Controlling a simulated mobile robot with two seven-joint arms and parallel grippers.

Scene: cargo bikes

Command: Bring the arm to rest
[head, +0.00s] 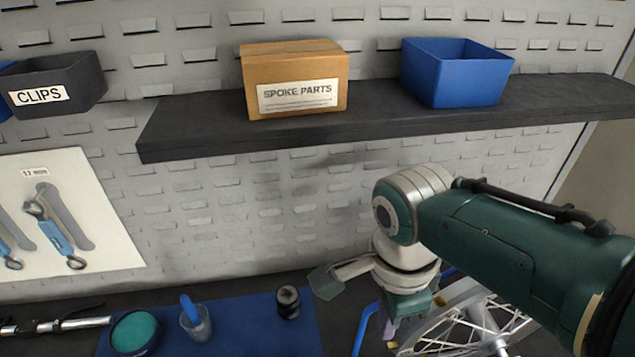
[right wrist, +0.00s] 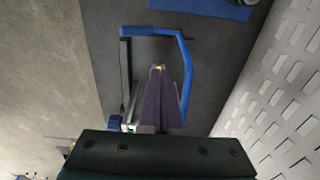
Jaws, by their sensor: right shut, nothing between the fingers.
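My right arm comes in from the right in the head view, bent at the wrist over the right part of the bench. My right gripper (head: 391,328) points down beside a spoked wheel (head: 465,330) and a blue frame (head: 365,325). Its purplish fingers are partly hidden by the wrist. In the right wrist view the fingers of the gripper (right wrist: 160,70) are together with nothing between them. The blue frame (right wrist: 187,65) lies around them there; I cannot tell whether they touch it. My left gripper does not show.
A dark shelf (head: 400,127) carries a SPOKE PARTS box (head: 293,80) and a blue bin (head: 455,75). A CLIPS bin (head: 55,85) hangs at left. The blue mat (head: 250,330) holds a teal-topped tin (head: 135,333), a cup (head: 195,325) and a small dark cylinder (head: 288,302).

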